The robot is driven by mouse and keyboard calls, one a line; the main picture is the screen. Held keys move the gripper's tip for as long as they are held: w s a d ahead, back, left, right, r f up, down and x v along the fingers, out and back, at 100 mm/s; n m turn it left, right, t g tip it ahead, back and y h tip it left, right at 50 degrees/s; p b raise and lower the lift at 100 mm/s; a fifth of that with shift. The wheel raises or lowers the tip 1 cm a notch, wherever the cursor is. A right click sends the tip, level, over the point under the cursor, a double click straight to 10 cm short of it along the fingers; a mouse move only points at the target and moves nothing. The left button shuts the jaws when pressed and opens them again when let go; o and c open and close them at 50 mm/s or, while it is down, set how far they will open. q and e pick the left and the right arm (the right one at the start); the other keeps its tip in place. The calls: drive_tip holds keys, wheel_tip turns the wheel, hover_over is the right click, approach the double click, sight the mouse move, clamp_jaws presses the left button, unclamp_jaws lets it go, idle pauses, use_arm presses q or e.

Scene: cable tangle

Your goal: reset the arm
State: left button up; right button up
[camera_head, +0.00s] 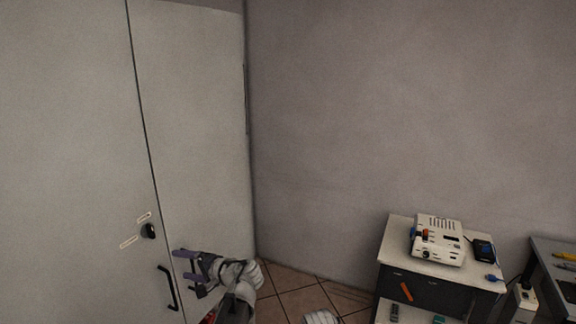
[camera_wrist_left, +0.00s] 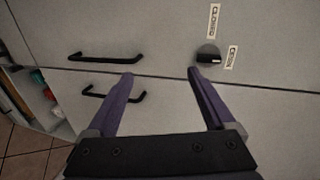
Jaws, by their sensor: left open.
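My left gripper (camera_head: 184,265) is at the lower left of the head view, in front of the grey cabinet's right door (camera_head: 195,130). Its two purple fingers are spread, with nothing between them. In the left wrist view the open gripper (camera_wrist_left: 160,74) points at the cabinet front, near the seam between the doors. A black knob (camera_head: 149,231) with labels is on the cabinet; in the wrist view the labels by the knob (camera_wrist_left: 208,56) read CLOSED and OPEN. My right gripper cannot be made out.
A black handle (camera_head: 167,288) is on the cabinet, left of my gripper. A white projector-like device (camera_head: 437,240) sits on a small cart (camera_head: 398,228) at the right. A desk (camera_head: 552,262) stands at the far right. Tiled floor (camera_head: 300,300) is partly free between cabinet and cart.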

use_arm(q)
drive_tip(key=s+d+f+g+h+b, duration=0.1)
drive_tip(key=s+d+f+g+h, duration=0.2)
drive_tip(key=s+d+f+h, duration=0.3)
drive_tip(key=s+d+f+g+h+b, duration=0.1)
drive_tip(key=s+d+f+h, duration=0.5)
drive_tip(key=s+d+f, duration=0.7)
drive_tip(key=s+d+g, duration=0.1)
drive_tip(key=s+d, duration=0.2)
drive_tip(key=d, duration=0.4)
drive_tip(key=shift+d+f+g+h+b, duration=0.15)
drive_tip(key=shift+f+g+h+b, duration=0.2)
drive_tip(key=shift+g+h+b, duration=0.05)
